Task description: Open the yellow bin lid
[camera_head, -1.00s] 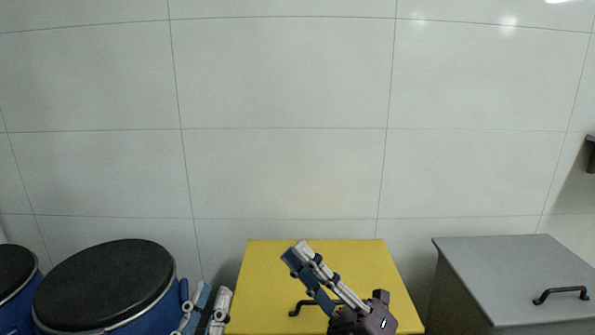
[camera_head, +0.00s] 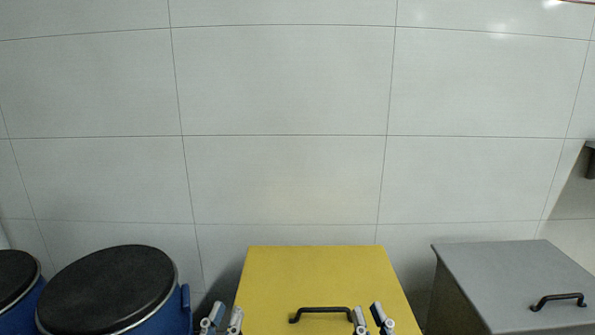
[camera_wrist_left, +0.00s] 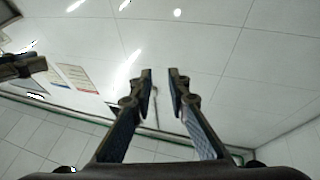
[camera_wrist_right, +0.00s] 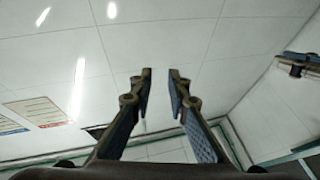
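The yellow bin (camera_head: 320,275) stands low in the middle of the head view. Its lid is shut, with a black handle (camera_head: 322,310) near the front edge. My left gripper (camera_head: 222,316) points up just left of the bin, with its fingers apart and nothing between them. My right gripper (camera_head: 367,312) points up at the handle's right end in the picture, and whether it touches the handle I cannot tell. Both wrist views look up at the ceiling, and the left fingers (camera_wrist_left: 160,72) and the right fingers (camera_wrist_right: 160,72) are parted with an empty gap.
A grey bin (camera_head: 520,275) with a black handle (camera_head: 558,300) stands to the right. Blue drums with black lids stand to the left, the larger one (camera_head: 108,285) close to my left gripper. A tiled wall (camera_head: 285,120) rises behind.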

